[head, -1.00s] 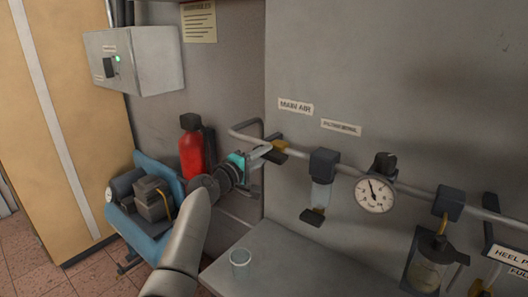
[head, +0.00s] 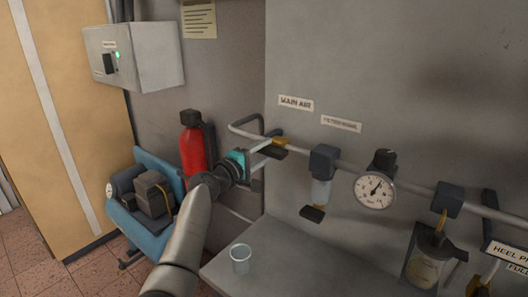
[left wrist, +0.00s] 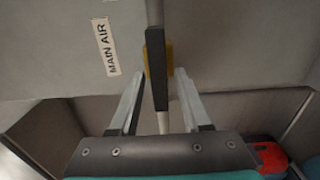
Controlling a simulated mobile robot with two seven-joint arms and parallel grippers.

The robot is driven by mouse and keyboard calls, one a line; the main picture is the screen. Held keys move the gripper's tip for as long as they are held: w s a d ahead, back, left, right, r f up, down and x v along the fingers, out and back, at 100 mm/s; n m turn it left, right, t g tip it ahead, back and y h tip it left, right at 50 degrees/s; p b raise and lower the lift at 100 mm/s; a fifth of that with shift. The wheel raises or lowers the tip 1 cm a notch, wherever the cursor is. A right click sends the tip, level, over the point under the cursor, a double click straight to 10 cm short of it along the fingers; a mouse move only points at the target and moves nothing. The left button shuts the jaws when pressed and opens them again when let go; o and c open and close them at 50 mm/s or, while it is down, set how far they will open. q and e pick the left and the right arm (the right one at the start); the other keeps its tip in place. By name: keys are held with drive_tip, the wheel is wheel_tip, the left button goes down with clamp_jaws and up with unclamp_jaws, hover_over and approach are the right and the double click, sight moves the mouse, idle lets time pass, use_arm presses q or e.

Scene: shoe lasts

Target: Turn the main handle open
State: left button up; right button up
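The main handle (head: 273,151) is a dark lever on a yellow valve body (head: 280,142) on the wall pipe, below the "MAIN AIR" label (head: 296,103). In the left wrist view the lever (left wrist: 157,65) lies in line with the pipe. My left gripper (head: 263,152) is at the lever. In the left wrist view its fingers (left wrist: 160,80) stand apart on either side of the lever, with gaps showing. The gauge (head: 375,190) has its needle pointing up and to the right. My right gripper is not in view.
A filter unit (head: 322,163) and a lubricator (head: 428,258) hang from the pipe to the right. A glass (head: 241,259) stands on the grey bench (head: 300,262) below. A red extinguisher (head: 192,150) and a blue compressor (head: 150,165) are behind my left arm.

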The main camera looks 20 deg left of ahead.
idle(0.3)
use_arm(q)
drive_tip(key=shift+s+a, duration=0.25)
drive_tip(key=shift+s, duration=0.35)
drive_tip(key=v, duration=1.4)
drive_tip(key=shift+d, duration=0.1)
